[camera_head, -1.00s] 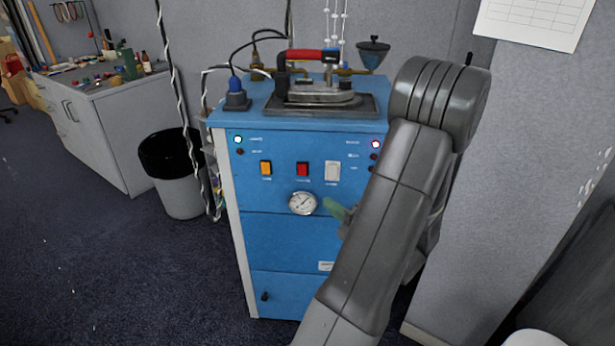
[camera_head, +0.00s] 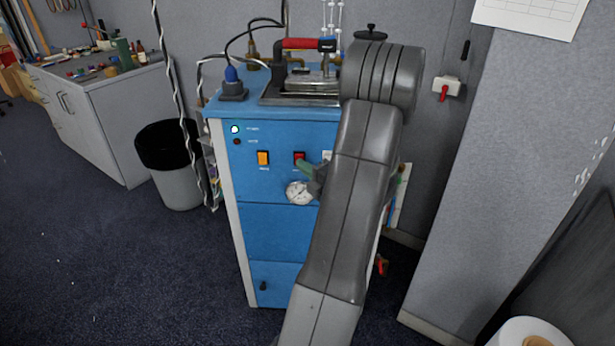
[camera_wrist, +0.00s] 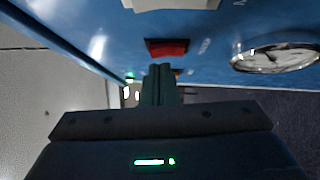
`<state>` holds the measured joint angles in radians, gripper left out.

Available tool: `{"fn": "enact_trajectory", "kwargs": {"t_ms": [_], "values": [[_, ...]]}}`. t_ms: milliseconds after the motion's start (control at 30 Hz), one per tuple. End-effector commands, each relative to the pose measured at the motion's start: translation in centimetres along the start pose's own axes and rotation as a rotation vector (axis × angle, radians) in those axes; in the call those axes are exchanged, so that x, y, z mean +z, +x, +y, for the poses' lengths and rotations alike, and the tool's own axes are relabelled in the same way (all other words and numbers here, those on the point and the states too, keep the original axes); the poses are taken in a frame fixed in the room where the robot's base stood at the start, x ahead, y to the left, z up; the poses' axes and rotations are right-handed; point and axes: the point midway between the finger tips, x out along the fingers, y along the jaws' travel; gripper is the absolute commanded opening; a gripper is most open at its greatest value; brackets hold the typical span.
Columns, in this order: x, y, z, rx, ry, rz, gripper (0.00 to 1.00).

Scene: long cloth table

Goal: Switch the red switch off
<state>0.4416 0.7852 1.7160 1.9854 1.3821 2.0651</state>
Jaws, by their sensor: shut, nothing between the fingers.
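The red switch (camera_head: 299,156) sits on the front panel of the blue machine (camera_head: 275,225), between the yellow switch (camera_head: 263,158) and the mostly hidden white switch. My gripper (camera_head: 304,166) is at the red switch's lower right, its green fingers shut and empty. In the wrist view the red switch (camera_wrist: 167,48) is just ahead of the closed fingertips (camera_wrist: 158,68). The tips look very close to it; I cannot tell whether they touch. Which way the switch is tipped is unclear.
The round gauge (camera_head: 299,192) is just below my gripper and shows in the wrist view (camera_wrist: 272,58). My arm covers the panel's right side. A bin (camera_head: 172,165) stands left.

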Motion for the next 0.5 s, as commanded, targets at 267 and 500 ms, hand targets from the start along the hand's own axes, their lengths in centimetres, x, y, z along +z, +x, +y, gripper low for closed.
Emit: {"fn": "enact_trajectory", "kwargs": {"t_ms": [267, 500], "values": [[0.51, 0.53, 0.02, 0.0, 0.001, 0.0, 0.0], [0.52, 0.54, 0.12, -0.002, 0.002, 0.001, 0.0]]}}
